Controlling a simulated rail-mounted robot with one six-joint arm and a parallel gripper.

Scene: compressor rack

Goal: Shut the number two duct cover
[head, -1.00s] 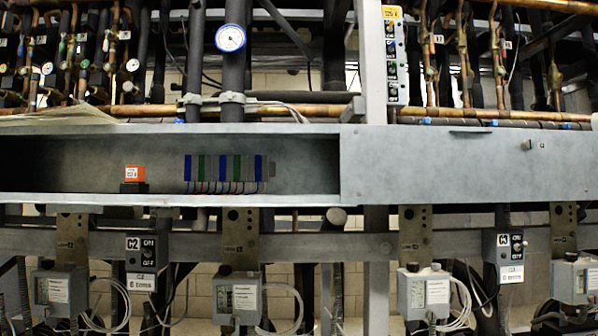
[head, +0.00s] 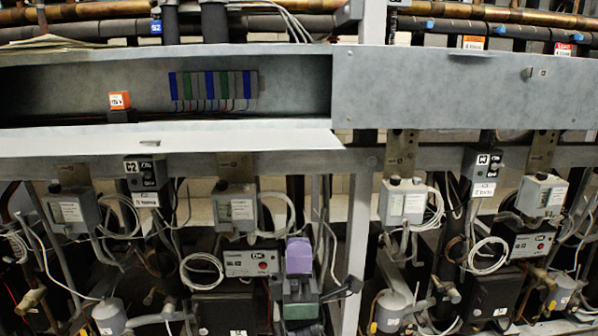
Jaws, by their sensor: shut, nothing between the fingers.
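The duct cover above the C2 switch box (head: 146,171) is a long pale grey panel (head: 200,138). In the head view it stands open, folded outward and nearly flat along the lower edge of the left duct opening. A small dark slot shows in it. The duct inside (head: 290,80) is bare to view, with blue, green and grey terminal blocks (head: 212,88) and an orange-topped relay (head: 120,103).
The right duct cover (head: 430,90) is shut, with a small knob (head: 528,72). Grey control boxes (head: 72,211) and cable loops hang below the duct. Pipes (head: 350,24) run above it.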

